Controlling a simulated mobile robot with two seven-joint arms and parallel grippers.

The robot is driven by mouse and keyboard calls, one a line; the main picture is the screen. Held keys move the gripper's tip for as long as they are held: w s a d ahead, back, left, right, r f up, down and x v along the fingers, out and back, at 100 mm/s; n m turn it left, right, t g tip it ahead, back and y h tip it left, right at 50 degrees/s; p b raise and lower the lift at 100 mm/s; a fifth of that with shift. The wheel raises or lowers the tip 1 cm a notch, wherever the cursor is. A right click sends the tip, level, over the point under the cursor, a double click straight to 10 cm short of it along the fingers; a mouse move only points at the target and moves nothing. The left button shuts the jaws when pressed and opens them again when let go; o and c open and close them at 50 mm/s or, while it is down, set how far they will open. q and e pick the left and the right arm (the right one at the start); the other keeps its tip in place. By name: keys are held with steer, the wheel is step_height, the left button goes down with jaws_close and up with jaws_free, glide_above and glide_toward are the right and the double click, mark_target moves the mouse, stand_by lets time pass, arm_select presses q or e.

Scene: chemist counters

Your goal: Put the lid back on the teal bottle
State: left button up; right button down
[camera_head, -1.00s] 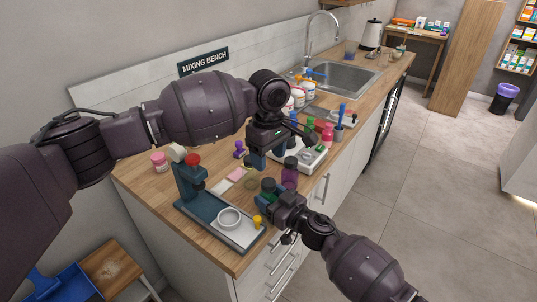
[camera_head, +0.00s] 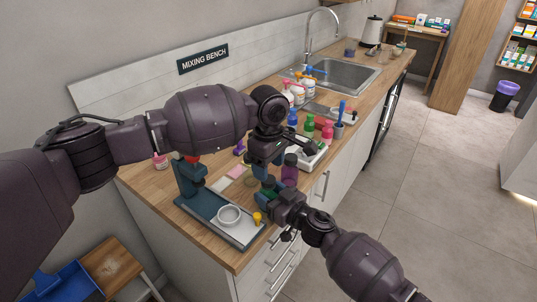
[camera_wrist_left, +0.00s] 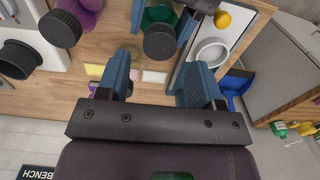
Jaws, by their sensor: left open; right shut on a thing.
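The teal bottle (camera_head: 267,194) is gripped upright by my right gripper (camera_head: 279,200), near the front edge of the bench. Its dark round lid (camera_head: 268,181) appears on the bottle's top; whether it is fully seated cannot be told. In the left wrist view, the lid (camera_wrist_left: 160,42) shows with green bottle body (camera_wrist_left: 157,15) behind it and my right gripper's dark parts beside it. My left gripper (camera_head: 268,164) is just above and behind the bottle. Its blue fingers (camera_wrist_left: 152,88) are open and empty, with the lid beyond their tips.
A purple bottle with a dark lid (camera_head: 289,173) stands close to the right of the left gripper. A dark stand and tray (camera_head: 208,215) with a white bowl (camera_head: 229,214) and a yellow piece (camera_head: 257,218) lies left. Several bottles crowd the bench behind, before the sink (camera_head: 337,77).

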mark_target(268, 194)
arm_select(q)
steer(key=shift+f, duration=2.05)
steer(key=shift+c, duration=0.3)
